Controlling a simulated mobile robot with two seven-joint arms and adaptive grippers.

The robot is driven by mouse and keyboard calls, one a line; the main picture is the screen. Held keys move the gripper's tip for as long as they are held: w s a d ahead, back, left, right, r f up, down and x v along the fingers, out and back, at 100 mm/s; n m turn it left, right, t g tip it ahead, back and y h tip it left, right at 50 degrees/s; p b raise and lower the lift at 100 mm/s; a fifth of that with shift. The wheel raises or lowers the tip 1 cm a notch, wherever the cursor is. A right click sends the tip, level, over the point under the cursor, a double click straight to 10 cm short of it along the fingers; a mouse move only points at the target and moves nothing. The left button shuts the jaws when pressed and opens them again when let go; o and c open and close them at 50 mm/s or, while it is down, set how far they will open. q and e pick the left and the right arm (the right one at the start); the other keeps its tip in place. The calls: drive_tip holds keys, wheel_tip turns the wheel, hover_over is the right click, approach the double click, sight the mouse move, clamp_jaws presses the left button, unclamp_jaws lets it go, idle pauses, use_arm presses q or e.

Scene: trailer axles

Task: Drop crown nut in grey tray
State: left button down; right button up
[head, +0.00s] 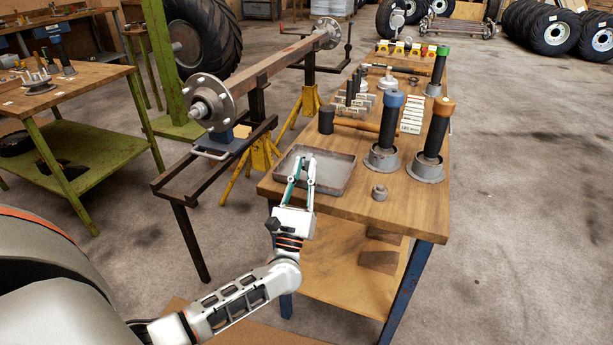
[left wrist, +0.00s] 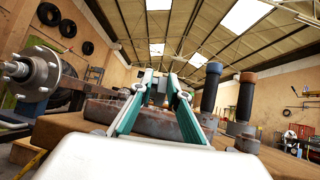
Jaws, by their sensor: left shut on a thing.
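The grey tray (head: 334,186) is a shallow square metal tray at the near left corner of the wooden workbench. It also shows in the left wrist view (left wrist: 103,111), low behind the fingers. My left gripper (head: 303,162) is over the tray, its fingers pointing away from me and closed in around a small part. In the left wrist view the fingertips (left wrist: 160,82) come close together; the crown nut between them is small and mostly hidden. A separate grey nut (head: 379,193) sits on the bench right of the tray. My right gripper is not in view.
Blue-topped (head: 387,128) and orange-topped (head: 434,132) dark tools stand in round metal bases right of the tray. A hammer (head: 345,124) lies behind it. The axle (head: 270,72) on yellow stands is to the left. The bench's near right corner is clear.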

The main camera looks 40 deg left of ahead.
use_arm(q)
drive_tip(key=shift+f, duration=0.95)
drive_tip(key=shift+r, duration=0.2)
drive_tip(key=shift+f+b, duration=0.55)
drive_tip(key=shift+f, duration=0.15)
drive_tip(key=c, duration=1.9)
unclamp_jaws()
drive_tip(key=shift+r, duration=0.1)
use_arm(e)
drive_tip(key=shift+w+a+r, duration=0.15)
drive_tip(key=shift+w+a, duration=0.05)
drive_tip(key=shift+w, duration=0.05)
